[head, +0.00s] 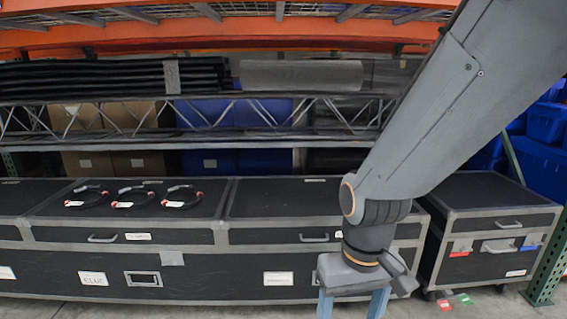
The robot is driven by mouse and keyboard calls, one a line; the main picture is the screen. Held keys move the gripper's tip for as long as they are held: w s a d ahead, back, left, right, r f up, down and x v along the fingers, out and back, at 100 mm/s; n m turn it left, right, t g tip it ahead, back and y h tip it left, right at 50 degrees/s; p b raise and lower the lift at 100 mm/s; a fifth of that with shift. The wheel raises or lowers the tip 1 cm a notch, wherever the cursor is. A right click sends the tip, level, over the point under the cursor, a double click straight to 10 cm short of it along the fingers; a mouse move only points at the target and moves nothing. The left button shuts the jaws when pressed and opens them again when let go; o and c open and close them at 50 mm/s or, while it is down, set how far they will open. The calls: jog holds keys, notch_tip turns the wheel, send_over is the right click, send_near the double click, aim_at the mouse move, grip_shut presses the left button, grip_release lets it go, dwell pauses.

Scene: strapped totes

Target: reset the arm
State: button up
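My arm comes down from the upper right in the head view. My gripper (352,303) hangs at its end, pointing down in front of the long black case. Its two blue-grey fingers stand well apart with nothing visible between them. The fingertips are cut off by the bottom edge of the picture. The arm covers part of the case and the shelving behind.
A long black case (265,262) with several cable loops (133,197) on top runs along the rack. A smaller black case (486,215) stands at right, beside a green rack post (549,262). Red and green tags (444,304) lie on the floor. Blue totes (541,160) sit behind.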

jog(key=s+d+r+m+p, duration=0.2)
jog(key=d+r+p, duration=0.5)
jog(key=r+p, duration=0.1)
jog(key=shift+d+r+p, duration=0.3)
jog(key=shift+r+p, duration=0.1)
jog(key=shift+r, duration=0.05)
jog(key=shift+w, duration=0.1)
